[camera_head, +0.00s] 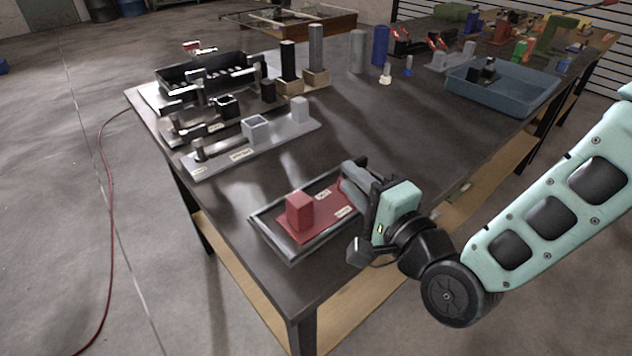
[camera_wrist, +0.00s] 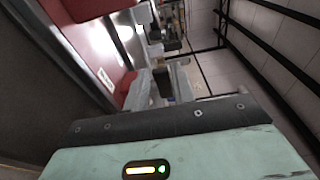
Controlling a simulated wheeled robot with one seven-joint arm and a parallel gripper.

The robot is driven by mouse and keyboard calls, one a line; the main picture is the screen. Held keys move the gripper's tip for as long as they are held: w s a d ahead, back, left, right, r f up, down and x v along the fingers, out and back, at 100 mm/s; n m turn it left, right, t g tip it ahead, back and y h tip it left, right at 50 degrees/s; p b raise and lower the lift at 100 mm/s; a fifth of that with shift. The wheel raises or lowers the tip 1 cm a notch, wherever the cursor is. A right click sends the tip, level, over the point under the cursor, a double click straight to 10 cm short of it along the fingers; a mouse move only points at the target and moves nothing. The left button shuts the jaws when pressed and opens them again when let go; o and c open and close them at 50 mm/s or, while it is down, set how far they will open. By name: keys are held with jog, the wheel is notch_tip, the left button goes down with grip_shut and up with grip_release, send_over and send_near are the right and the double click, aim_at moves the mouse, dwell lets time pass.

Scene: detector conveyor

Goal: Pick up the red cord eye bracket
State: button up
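A red block (camera_head: 300,211) stands upright on a flat red plate (camera_head: 325,222) with white labels, inside a dark shallow tray (camera_head: 276,243) at the table's near end. I cannot tell whether this is the red cord eye bracket; no eye shows clearly. My gripper (camera_head: 348,186) is over the right side of this tray, to the right of the block. In the wrist view the grey fingers (camera_wrist: 160,88) are apart with nothing seen between them. The arm hides part of the tray.
Grey and black fixtures with posts (camera_head: 255,128) stand along the left side of the table (camera_head: 400,125). Upright grey and blue blocks (camera_head: 380,46) stand behind. A blue bin (camera_head: 470,100) is at the right. Small red parts (camera_head: 400,36) lie farther back. The middle of the table is clear.

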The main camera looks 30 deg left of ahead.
jog(key=shift+w+a, duration=0.15)
jog(key=shift+a, duration=0.1)
grip_shut()
